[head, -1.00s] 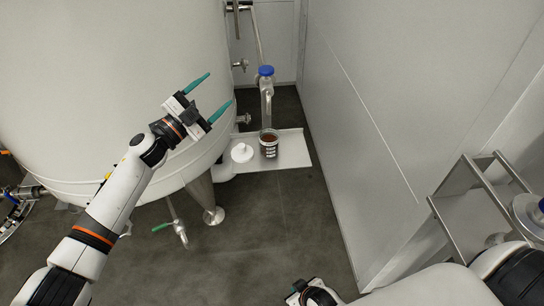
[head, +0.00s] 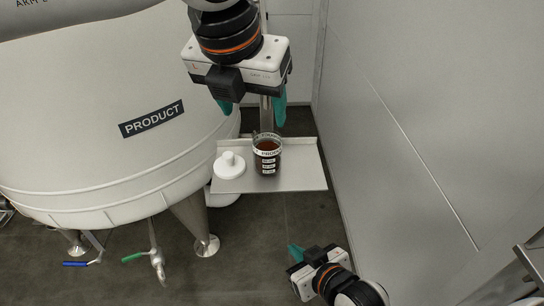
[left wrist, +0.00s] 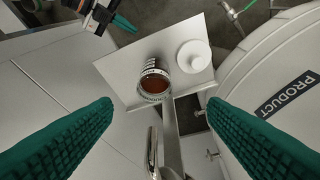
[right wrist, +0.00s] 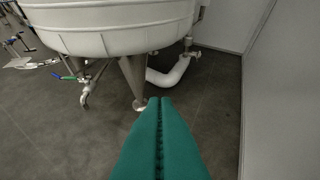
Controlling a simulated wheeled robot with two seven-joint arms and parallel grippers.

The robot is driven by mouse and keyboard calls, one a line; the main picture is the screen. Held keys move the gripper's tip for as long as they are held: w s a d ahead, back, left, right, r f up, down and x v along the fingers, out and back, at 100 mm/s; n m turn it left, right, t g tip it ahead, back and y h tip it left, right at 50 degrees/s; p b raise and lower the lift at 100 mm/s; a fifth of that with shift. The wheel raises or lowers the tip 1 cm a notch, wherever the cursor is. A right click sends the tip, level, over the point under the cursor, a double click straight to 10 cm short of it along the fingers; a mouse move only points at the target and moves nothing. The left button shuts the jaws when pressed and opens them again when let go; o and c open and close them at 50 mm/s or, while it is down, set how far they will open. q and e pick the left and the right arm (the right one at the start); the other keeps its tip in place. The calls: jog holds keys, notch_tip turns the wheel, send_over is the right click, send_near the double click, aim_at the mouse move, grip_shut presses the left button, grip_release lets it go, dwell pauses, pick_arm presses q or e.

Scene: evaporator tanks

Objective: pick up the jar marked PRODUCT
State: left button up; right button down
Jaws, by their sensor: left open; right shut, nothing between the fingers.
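The jar marked PRODUCT (head: 267,157) stands upright on a small metal shelf (head: 300,176). It holds dark red-brown liquid, has a label band near its top and appears open. The left wrist view also shows the jar (left wrist: 155,82), between and beyond the fingers. My left gripper (head: 252,108) is open and empty, above and behind the jar in the head view, not touching it. My right gripper (head: 296,253) is shut and empty, low in front of the shelf and to its right. The right wrist view shows its green fingers (right wrist: 160,140) pressed together.
A white lid with a knob (head: 229,167) lies on the shelf left of the jar. A large white tank marked PRODUCT (head: 90,120) stands at the left. A grey wall (head: 410,110) bounds the right.

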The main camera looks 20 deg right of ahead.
aim_at(266, 148)
pick_arm(q)
jog(key=b+x, duration=0.1)
jog(key=x, duration=0.5)
jog(key=f, duration=0.2)
jog(key=d+f+b, duration=0.1)
jog(key=f, duration=0.1)
jog(key=shift+w, duration=0.1)
jog(key=shift+w+d+f, duration=0.2)
jog(key=shift+w+f, duration=0.05)
jog(key=shift+f, duration=0.25)
pick_arm(e)
jog(key=w+a+r+t+y, duration=0.1)
jog(key=w+a+r+t, duration=0.1)
jog(key=r+t, duration=0.4)
notch_tip(266, 148, up, 2)
jog(key=shift+w+a+r+y, duration=0.15)
jog(key=shift+w+y, duration=0.25)
jog(key=shift+w, duration=0.35)
pick_arm(q)
jog(key=shift+c, duration=0.5)
jog(key=c, duration=1.1)
jog(key=shift+r, duration=0.2)
